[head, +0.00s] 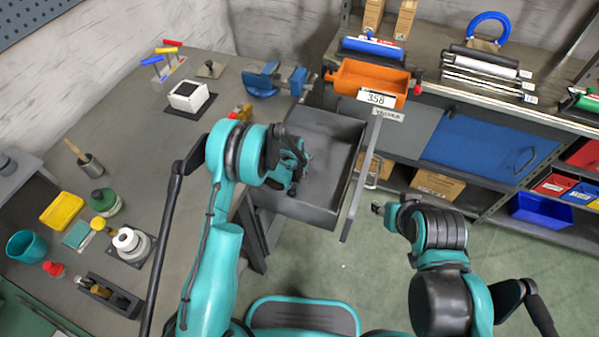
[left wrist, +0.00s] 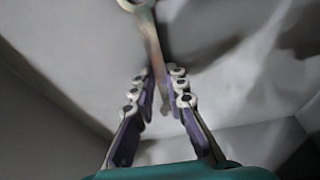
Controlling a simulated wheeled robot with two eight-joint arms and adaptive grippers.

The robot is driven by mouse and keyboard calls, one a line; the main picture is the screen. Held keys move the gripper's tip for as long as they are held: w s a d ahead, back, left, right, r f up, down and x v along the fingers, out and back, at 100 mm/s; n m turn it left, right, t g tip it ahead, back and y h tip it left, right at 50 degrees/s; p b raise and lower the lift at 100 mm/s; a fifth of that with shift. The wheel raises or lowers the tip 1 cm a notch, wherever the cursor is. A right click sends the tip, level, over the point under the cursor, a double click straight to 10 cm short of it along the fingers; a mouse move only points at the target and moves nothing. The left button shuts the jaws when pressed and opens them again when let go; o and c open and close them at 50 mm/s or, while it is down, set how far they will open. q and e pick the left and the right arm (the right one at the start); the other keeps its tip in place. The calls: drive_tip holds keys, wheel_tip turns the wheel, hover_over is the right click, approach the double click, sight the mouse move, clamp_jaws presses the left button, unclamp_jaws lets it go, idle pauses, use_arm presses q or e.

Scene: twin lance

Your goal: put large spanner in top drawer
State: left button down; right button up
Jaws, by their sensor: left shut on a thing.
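The large spanner (left wrist: 152,40) is between the two fingers of my left gripper (left wrist: 161,84) in the left wrist view, with its ring end pointing away. My left gripper is shut on its shank. In the head view the left gripper (head: 297,163) is at the left side of the open drawer (head: 333,162), over or inside it; the spanner is hidden there by my gripper and arm. Plain grey surfaces lie around the spanner in the wrist view. My right gripper (head: 379,208) is to the right of the drawer, clear of it, and its fingers are too small to judge.
An orange bin (head: 370,82) stands behind the drawer. Shelving lines the right; the green floor is open.

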use_arm(q)
drive_tip(key=shift+f, duration=0.15)
drive_tip(key=c, duration=1.5)
unclamp_jaws()
drive_tip(key=shift+c, duration=0.2)
drive_tip(key=p+v, duration=0.4)
drive_tip(key=v, duration=0.8)
